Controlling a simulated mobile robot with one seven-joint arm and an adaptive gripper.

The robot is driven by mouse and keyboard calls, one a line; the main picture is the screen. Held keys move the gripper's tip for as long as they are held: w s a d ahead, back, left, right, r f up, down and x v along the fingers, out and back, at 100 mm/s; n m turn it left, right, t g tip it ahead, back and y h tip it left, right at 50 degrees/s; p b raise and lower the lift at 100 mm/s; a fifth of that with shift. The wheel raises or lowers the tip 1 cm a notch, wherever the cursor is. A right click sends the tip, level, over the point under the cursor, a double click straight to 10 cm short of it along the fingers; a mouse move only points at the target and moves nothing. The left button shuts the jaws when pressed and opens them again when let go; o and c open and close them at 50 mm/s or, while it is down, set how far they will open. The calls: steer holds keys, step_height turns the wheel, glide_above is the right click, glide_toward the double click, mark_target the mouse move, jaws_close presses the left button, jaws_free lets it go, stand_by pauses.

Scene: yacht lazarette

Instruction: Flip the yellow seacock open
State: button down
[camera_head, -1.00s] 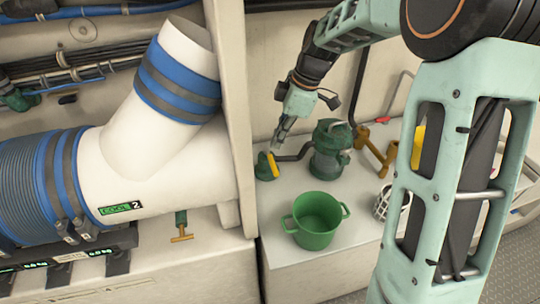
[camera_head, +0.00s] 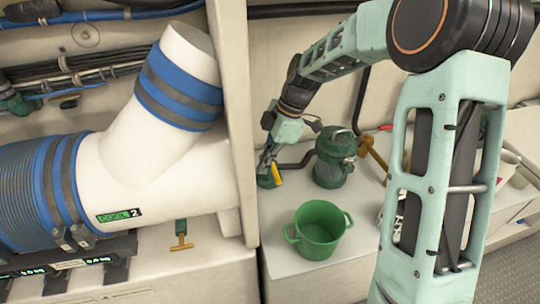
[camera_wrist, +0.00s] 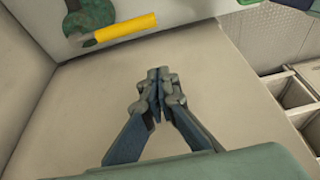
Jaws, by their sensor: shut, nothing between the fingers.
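The seacock has a green body (camera_head: 265,181) and a short yellow handle (camera_head: 277,177). It stands on the white shelf against the partition, left of the green strainer. In the wrist view the yellow handle (camera_wrist: 126,28) lies nearly level at the top, running right from the green body (camera_wrist: 92,20). My gripper (camera_head: 264,163) is close to the seacock in the head view and partly covers it. In the wrist view my gripper (camera_wrist: 158,76) has its fingertips together, empty, with a visible gap below the handle. Contact cannot be told from the head view.
The green strainer (camera_head: 334,160) with its dark hose is just right of the seacock. A green pot (camera_head: 318,235) stands in front on the shelf (camera_head: 290,275). The partition (camera_head: 238,110) and a white duct (camera_head: 165,185) close off the left. Brass pipework (camera_head: 372,152) is further right.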

steer(key=shift+w+d+f, duration=0.1)
steer(key=shift+d+f, duration=0.3)
steer(key=shift+f, duration=0.4)
steer(key=shift+w+d+f, duration=0.15)
steer(key=shift+d+f, duration=0.25)
steer(key=shift+f, duration=0.4)
steer(key=shift+w+d+f, duration=0.1)
steer(key=shift+d+f, duration=0.3)
steer(key=shift+f, duration=0.4)
steer(key=shift+d, duration=0.1)
steer(key=w+d+n+g+h+p, duration=0.2)
steer(key=w+d+n+p, duration=0.1)
steer(key=w+d+n, duration=0.5)
steer(key=shift+w+d+n, duration=0.2)
steer(key=shift+d+n, duration=0.25)
steer(key=shift+n, duration=0.15)
steer(key=shift+s+a, duration=0.1)
